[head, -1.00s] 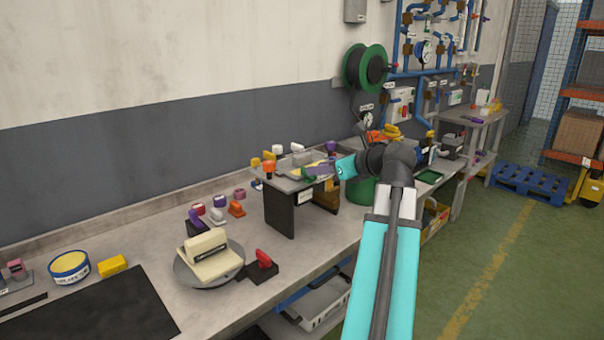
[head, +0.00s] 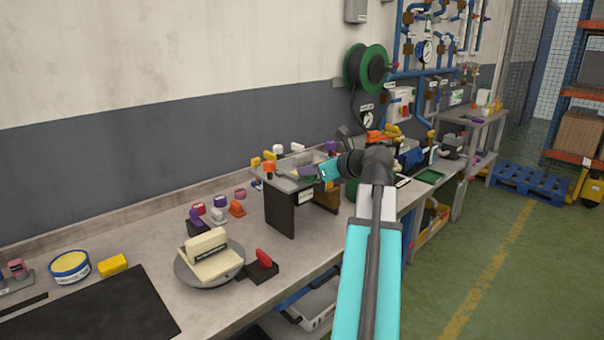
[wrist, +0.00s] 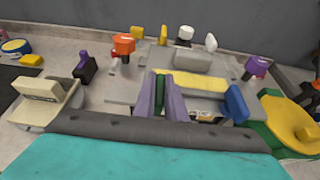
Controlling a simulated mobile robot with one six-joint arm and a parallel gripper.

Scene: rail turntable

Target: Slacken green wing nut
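The green wing nut (wrist: 174,100) appears in the wrist view as an upright flat tab by the front edge of the small grey stand. A blue upright tab (wrist: 236,103) stands apart to the right.
The stand (head: 283,210) carries a yellow strip (wrist: 195,84) and an orange knob (wrist: 123,43). A beige block (head: 208,255) lies on a round plate left of it, near a red handle (head: 264,258). A green and yellow object (wrist: 300,125) is close on the right.

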